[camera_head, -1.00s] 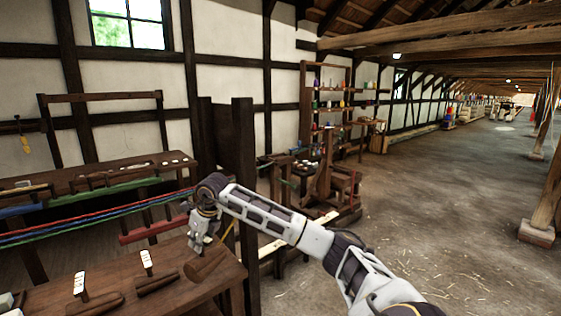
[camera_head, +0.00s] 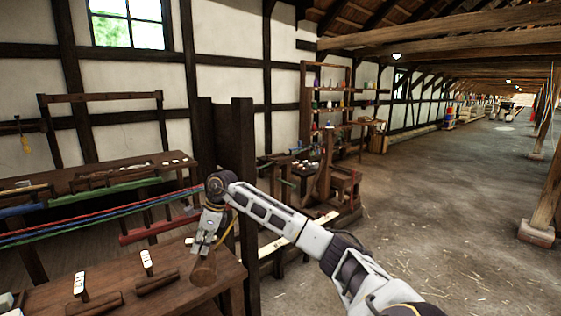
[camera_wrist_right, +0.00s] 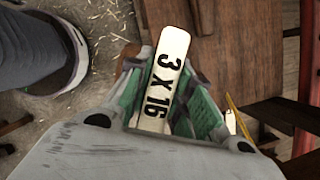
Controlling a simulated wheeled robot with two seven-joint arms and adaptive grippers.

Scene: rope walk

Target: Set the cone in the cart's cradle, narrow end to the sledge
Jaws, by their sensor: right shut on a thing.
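My right gripper (camera_head: 205,247) points down over the front bench. It is shut on the upright label plate (camera_wrist_right: 165,75) of a brown wooden cone (camera_head: 203,271). The plate reads "3 X 16" and stands between the green fingers in the right wrist view. The cone hangs just under the fingers, near the bench's right end, with one rounded end towards me. Whether it is clear of the bench I cannot tell. Which end is narrow is also unclear. I cannot surely make out the cart's cradle; a wooden frame with a post (camera_head: 325,165) stands beyond. My left gripper is not in view.
Two more labelled wooden pieces (camera_head: 95,303) (camera_head: 157,281) lie on the front bench (camera_head: 180,300). Coloured ropes (camera_head: 110,215) stretch above the bench's back. A dark post (camera_head: 243,190) stands behind my right gripper. The floor (camera_head: 440,220) on the right is open.

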